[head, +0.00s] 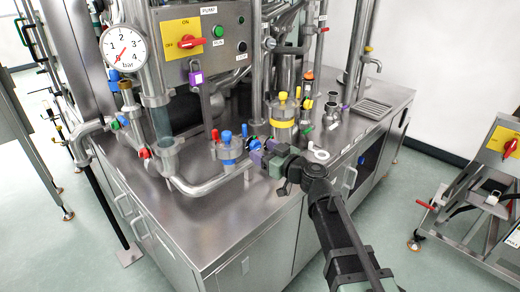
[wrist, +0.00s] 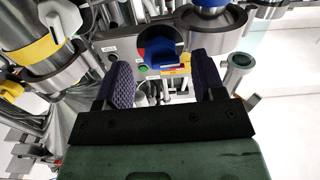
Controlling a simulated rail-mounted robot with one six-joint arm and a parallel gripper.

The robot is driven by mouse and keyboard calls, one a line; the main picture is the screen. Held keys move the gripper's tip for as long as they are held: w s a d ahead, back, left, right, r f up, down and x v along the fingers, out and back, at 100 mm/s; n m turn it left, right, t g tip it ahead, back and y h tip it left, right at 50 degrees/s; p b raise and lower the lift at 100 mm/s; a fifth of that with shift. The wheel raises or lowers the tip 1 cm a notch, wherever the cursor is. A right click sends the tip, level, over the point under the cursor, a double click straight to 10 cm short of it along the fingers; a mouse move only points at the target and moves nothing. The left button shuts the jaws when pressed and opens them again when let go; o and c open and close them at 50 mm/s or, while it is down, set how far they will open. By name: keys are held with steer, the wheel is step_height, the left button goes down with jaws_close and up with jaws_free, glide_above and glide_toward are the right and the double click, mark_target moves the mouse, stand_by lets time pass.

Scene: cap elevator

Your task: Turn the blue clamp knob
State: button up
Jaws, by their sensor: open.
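A blue knob (wrist: 166,50) shows between and just beyond my fingertips in the wrist view, with a dark round part behind it. In the head view a small blue part (head: 254,144) shows at the tip of my gripper (head: 262,155), partly hidden by it. I cannot tell for sure that it is the same knob. My gripper also shows in the wrist view (wrist: 161,82), with its two dark purple fingers apart, one on each side of the blue knob. Whether either finger touches it cannot be told.
A blue-ringed vessel (head: 228,151) with a blue top stands left of my gripper. A yellow-ringed vessel (head: 283,122) stands behind it. A bent steel pipe (head: 205,186) runs along the worktop (head: 190,235), whose front left is clear. A pressure gauge (head: 123,48) is at upper left.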

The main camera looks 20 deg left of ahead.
steer(key=shift+x, duration=0.95)
steer(key=shift+c, duration=0.3)
steer(key=c, duration=0.8)
